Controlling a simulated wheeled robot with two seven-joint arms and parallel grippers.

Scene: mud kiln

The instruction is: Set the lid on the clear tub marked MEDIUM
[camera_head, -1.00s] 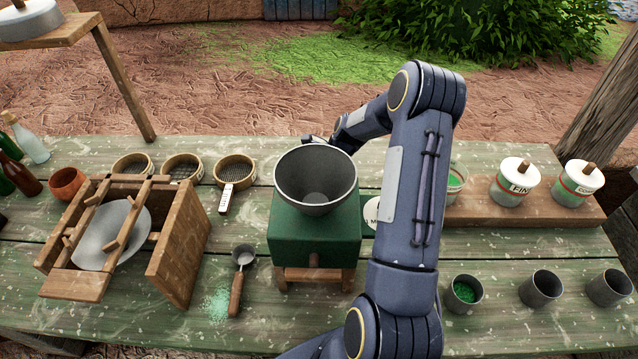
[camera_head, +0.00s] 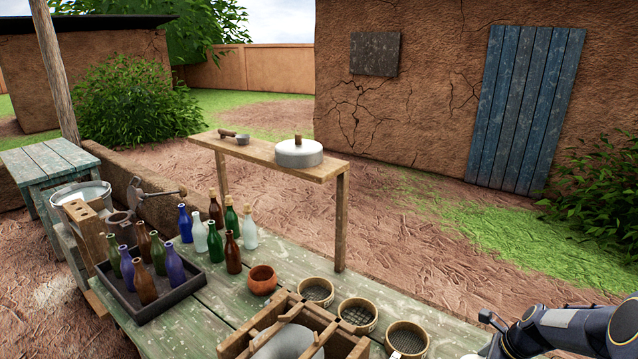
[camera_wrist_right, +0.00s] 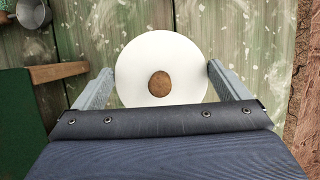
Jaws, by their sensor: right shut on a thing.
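The lid (camera_wrist_right: 183,72) is a white disc with a brown knob in its middle, seen in the right wrist view. My right gripper (camera_wrist_right: 159,72) is shut on it, one finger at each side of its rim. Green table boards show beneath the lid; its height above them is hard to tell. The clear tub marked MEDIUM is in neither view now. My left gripper is not in view.
In the head view, bottles, a dark tray (camera_head: 168,300), a clay bowl (camera_head: 262,279) and sieves crowd the table. A raised shelf (camera_head: 265,152) stands behind.

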